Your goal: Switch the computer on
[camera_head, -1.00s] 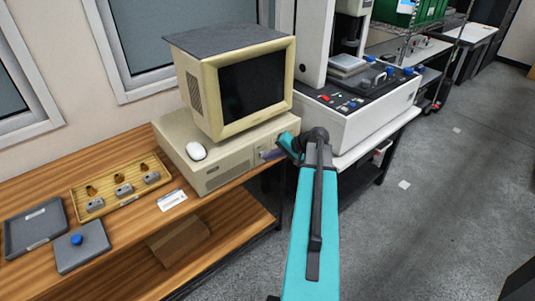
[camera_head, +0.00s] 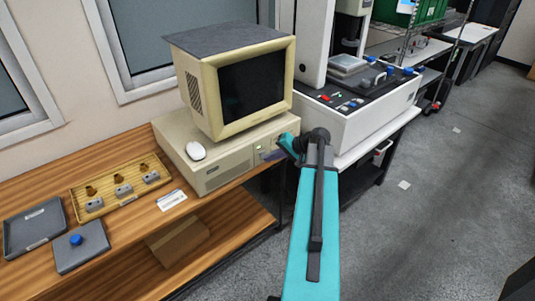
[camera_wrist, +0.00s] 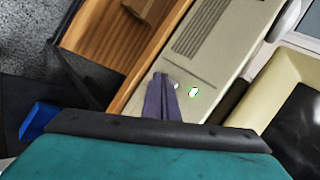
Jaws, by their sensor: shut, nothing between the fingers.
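The computer is a beige desktop case (camera_head: 228,167) on the wooden bench, with a beige monitor (camera_head: 208,75) on top. The monitor's screen (camera_head: 252,86) is dark. My gripper (camera_head: 271,155) is shut and empty at the right part of the case front. Its purple-grey fingers (camera_wrist: 160,97) point at the case; whether they touch it I cannot tell.
A wooden tray (camera_head: 113,203) with small parts and grey trays (camera_head: 36,228) are on the bench to the left. A white measuring machine (camera_head: 368,118) stands close on the right. The floor at right is mostly clear.

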